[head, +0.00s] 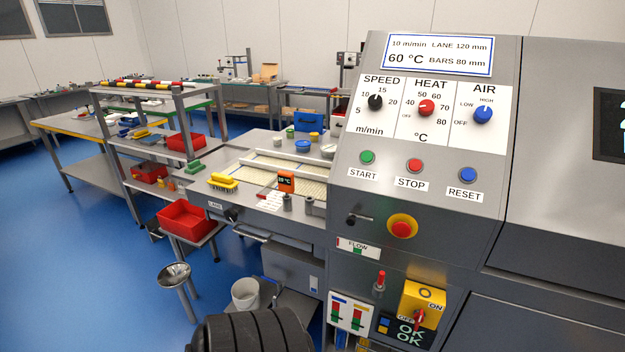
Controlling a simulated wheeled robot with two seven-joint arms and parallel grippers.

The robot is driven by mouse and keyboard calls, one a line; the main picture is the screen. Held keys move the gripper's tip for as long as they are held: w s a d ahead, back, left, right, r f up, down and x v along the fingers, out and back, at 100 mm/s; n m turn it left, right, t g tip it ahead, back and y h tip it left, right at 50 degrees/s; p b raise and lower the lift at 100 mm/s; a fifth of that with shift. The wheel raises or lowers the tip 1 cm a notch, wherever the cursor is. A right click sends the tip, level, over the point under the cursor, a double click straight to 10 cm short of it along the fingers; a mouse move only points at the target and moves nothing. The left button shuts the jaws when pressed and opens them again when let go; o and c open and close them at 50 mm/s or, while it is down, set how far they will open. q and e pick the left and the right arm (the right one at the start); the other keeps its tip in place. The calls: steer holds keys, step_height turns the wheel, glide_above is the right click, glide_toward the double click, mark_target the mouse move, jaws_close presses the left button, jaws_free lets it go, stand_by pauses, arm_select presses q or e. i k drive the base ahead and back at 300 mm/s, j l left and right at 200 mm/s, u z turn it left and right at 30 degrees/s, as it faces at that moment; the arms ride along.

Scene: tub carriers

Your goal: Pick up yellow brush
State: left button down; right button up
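A yellow brush (223,181) lies on the near left part of the grey machine table (205,190), left of the light conveyor lane. It looks like a yellow block with a paler edge below; its finer details are too small to tell. Nothing visible touches it from above. Neither of my grippers shows in the head view.
A green block (195,167) lies behind the brush. A red bin (186,219) sits below on a small stand. The control panel (420,130) rises at right. Blue floor (90,270) is open at left.

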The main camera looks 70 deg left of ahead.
mark_target(224, 181)
steer(key=u, duration=2.9)
